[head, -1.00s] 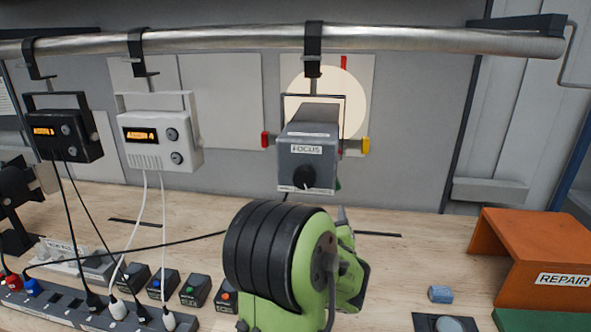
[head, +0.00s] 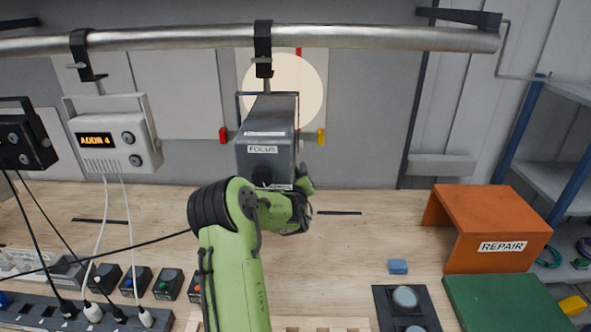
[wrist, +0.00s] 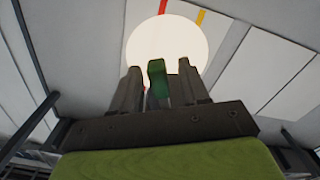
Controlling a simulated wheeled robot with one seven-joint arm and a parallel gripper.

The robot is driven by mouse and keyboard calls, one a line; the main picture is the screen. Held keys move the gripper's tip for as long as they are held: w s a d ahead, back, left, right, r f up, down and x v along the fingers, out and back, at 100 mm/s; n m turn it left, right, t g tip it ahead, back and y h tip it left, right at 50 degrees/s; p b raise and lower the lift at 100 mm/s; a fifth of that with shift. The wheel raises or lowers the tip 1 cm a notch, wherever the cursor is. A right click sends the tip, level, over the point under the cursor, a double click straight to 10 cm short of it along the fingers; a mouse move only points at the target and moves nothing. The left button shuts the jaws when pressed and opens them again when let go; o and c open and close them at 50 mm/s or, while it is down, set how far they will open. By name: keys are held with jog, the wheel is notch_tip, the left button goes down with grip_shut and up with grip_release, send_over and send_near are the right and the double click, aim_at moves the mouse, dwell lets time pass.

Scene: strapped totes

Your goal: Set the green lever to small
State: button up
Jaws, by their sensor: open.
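The green lever (wrist: 157,84) shows in the wrist view as a short green tab between the two dark fingers of my gripper (wrist: 159,78). The fingers are apart, with gaps on both sides of the tab; whether either touches it I cannot tell. In the head view my gripper is at the lower right of the grey FOCUS lamp (head: 266,140), mostly hidden behind my green wrist, and the lever is hard to make out there. The lamp hangs from the rail and throws a bright round spot (head: 305,85) on the wall. The word "small" is not readable anywhere.
A red tab (head: 223,135) and a yellow tab (head: 321,137) stick out either side of the lamp. A white ADDR box (head: 111,140) hangs to the left. An orange REPAIR stand (head: 490,212) and a blue block (head: 398,267) are on the bench at right.

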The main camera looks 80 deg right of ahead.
jog(key=shift+d, duration=0.25)
jog(key=shift+c, duration=0.4)
grip_shut()
jog(key=shift+w+f+b, duration=0.1)
jog(key=shift+w+b, duration=0.05)
jog(key=shift+b, duration=0.2)
